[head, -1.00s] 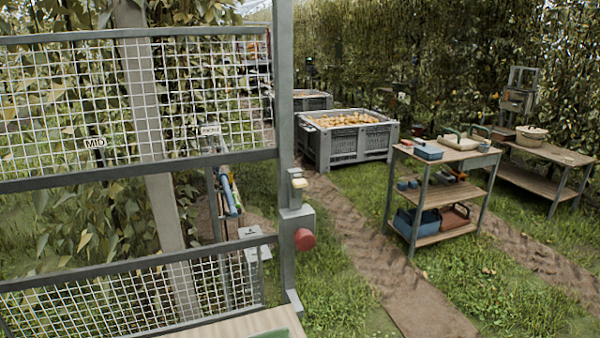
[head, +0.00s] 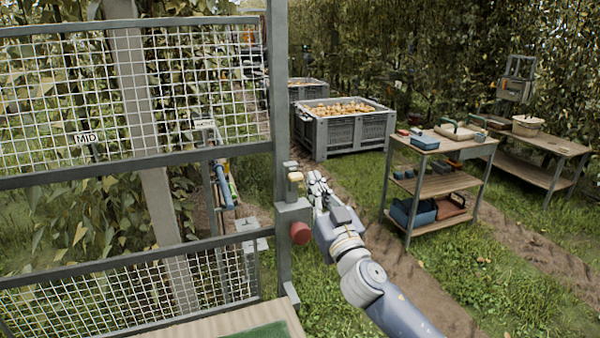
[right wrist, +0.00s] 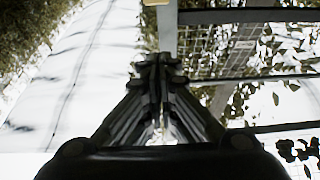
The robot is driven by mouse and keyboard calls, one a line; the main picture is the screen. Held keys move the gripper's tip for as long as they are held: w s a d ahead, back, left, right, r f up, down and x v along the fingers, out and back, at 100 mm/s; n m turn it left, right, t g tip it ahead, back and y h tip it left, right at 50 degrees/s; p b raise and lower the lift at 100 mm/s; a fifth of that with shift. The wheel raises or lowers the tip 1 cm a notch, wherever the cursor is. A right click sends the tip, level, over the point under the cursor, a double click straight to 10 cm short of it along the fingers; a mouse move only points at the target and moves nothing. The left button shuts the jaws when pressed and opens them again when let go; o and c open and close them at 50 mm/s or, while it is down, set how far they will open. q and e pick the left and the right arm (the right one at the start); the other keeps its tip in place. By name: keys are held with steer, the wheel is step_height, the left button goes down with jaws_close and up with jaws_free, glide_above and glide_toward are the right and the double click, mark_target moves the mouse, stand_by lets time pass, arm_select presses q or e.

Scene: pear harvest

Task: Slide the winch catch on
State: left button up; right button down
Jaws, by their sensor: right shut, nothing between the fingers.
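A grey winch box (head: 292,212) sits on the upright post of the mesh frame, with a round red knob (head: 300,233) on its front. A small pale yellow piece above the box, which looks like the winch catch (head: 295,178), is on the post; a yellowish piece also shows at the top edge of the right wrist view (right wrist: 156,2). My right gripper (head: 315,178) is just right of the catch, shut and empty. Its closed fingers (right wrist: 158,62) point up in the wrist view. I cannot tell whether they touch the catch. My left gripper is not in view.
The mesh frame (head: 140,168) fills the left side, with a wooden platform edge (head: 190,326) below. A shelf cart (head: 450,150) and a low table (head: 540,143) stand at right. A grey bin of pears (head: 343,133) stands behind. Grass and a dirt track lie between.

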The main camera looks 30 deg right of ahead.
steer(key=r+p, duration=0.1)
steer(key=p, duration=0.3)
glide_above(297, 180)
steer(key=s, duration=0.2)
steer(key=shift+w+a+f, duration=0.1)
steer(key=shift+f, duration=0.85)
step_height(297, 180, down, 4)
steer(key=b, duration=0.5)
steer(key=shift+a+r, duration=0.1)
